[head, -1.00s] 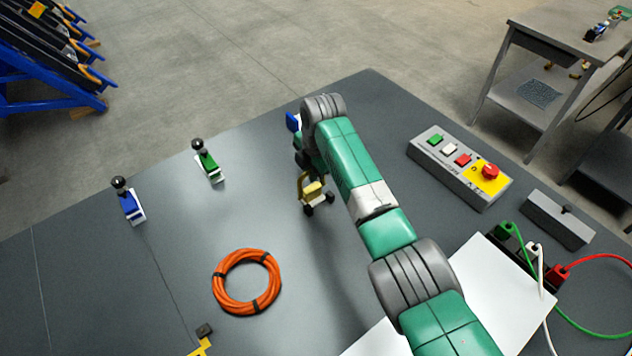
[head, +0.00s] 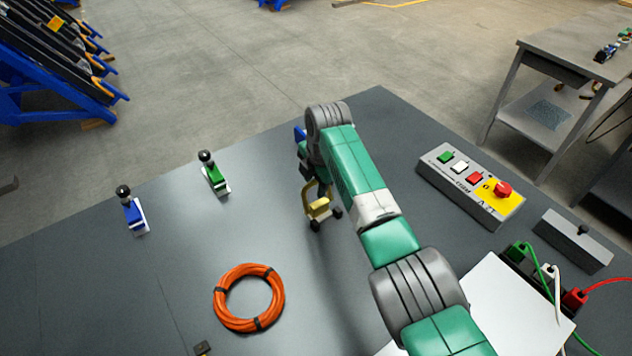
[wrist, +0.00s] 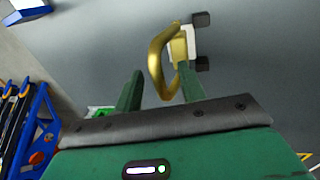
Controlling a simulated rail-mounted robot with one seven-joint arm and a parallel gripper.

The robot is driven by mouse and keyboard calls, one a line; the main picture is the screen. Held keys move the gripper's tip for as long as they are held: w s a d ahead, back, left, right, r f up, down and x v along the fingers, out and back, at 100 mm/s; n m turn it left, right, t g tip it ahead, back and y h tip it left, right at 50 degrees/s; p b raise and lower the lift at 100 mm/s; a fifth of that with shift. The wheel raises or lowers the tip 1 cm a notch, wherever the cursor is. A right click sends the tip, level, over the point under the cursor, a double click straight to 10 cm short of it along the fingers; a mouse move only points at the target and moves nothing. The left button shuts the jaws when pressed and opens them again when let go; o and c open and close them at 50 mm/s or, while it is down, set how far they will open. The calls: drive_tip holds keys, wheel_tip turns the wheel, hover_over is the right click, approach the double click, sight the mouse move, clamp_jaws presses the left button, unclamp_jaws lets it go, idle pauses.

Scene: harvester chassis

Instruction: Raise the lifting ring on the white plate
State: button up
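The lifting ring is a gold loop (wrist: 156,62) in the wrist view, on a yellow mount over a small white plate (wrist: 191,40) with dark blocks at its corners. The ring stands out from the plate toward my gripper, tilted; its exact angle is hard to tell. My gripper (wrist: 160,68) is open. Its two green fingers are apart, with the ring's near part showing in the gap between them; I cannot tell whether they touch it. In the head view the gold ring (head: 308,197) shows just below my wrist, and my arm hides the gripper.
An orange cable coil (head: 249,298) lies on the grey table. Blue (head: 134,215) and green (head: 215,178) levers stand at left. A button box (head: 470,187), a grey switch box (head: 573,241) and cable sockets (head: 545,272) are at right. The table between coil and ring is clear.

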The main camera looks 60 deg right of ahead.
wheel_tip(320, 180, up, 7)
drive_tip(key=p, duration=0.6)
drive_tip(key=shift+r, duration=0.1)
idle(0.5)
